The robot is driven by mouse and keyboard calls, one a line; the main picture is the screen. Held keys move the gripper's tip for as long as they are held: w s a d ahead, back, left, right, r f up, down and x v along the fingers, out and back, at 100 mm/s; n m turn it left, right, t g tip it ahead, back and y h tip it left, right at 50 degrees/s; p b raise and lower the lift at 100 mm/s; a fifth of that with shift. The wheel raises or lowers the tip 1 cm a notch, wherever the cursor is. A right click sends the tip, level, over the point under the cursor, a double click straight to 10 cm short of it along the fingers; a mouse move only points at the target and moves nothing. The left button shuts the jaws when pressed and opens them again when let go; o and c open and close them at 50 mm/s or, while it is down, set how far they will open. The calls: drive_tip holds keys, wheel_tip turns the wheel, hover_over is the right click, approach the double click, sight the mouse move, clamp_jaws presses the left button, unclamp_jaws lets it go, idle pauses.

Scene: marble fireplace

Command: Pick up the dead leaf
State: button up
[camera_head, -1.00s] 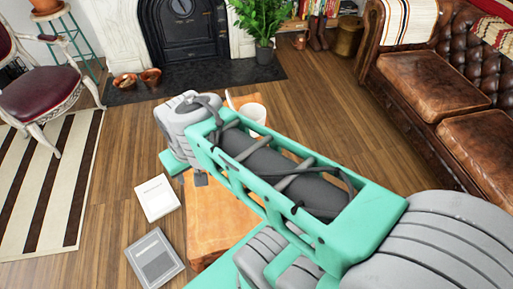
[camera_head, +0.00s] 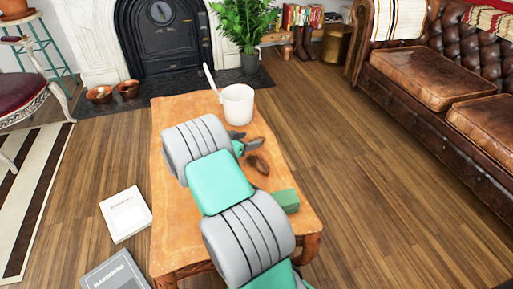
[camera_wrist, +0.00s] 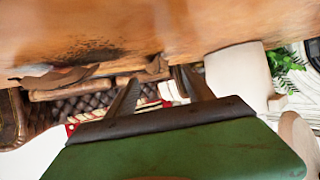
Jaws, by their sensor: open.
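Two brown, curled leaf-like pieces lie on the orange-brown wooden table (camera_head: 180,118) in the head view. The lower one (camera_head: 260,164) looks most like the dead leaf; a smaller brown piece (camera_head: 254,144) is just above it. My gripper (camera_head: 240,142) is mostly hidden by my arm, its tips left of these pieces. In the wrist view, my gripper (camera_wrist: 157,79) has two dark fingers spread apart with nothing held between them. A brown leaf-like piece (camera_wrist: 52,78) lies against the table (camera_wrist: 150,30) left of the fingers, and another brown bit shows between them.
A white mug (camera_head: 238,105) stands on the table's far end, and shows in the wrist view (camera_wrist: 238,78). A white book (camera_head: 126,214) and grey book (camera_head: 115,272) lie on the floor. Floor right of the table is clear.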

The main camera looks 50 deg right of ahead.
sight(257, 139)
drive_tip(key=x, duration=0.1)
drive_tip(key=b+x, duration=0.1)
drive_tip(key=x, duration=0.1)
drive_tip(key=b+x, duration=0.1)
drive_tip(key=x, duration=0.1)
drive_tip(key=shift+s, duration=0.3)
drive_tip(key=shift+c, duration=0.5)
clamp_jaws()
